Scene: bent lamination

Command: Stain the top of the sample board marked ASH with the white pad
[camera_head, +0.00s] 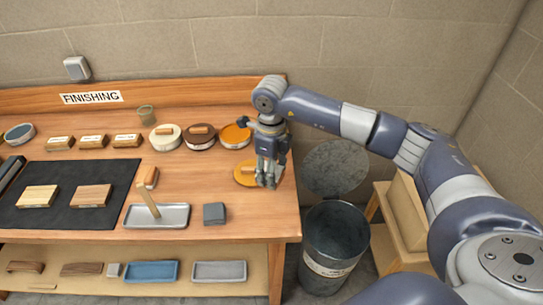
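Two pale wooden boards lie on a black mat (70,217) at the left: a lighter one (38,196) and a slightly redder one (91,196). I cannot read any marking on them, so I cannot tell which is ASH. A round white tin (165,143) stands at the back, with a small wood-backed pad (165,130) on top. My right gripper (268,185) points down at the table's right end, over or beside a flat orange disc (244,174). Whether its fingers are apart or hold something is unclear. My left gripper is out of view.
A brown tin (200,142) and an orange tin (235,140) stand right of the white one. Several small labelled blocks (93,141) line the back. A grey tray (172,217) with an upright stick and a grey block (214,213) lie in front. A bin (335,240) stands right of the table.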

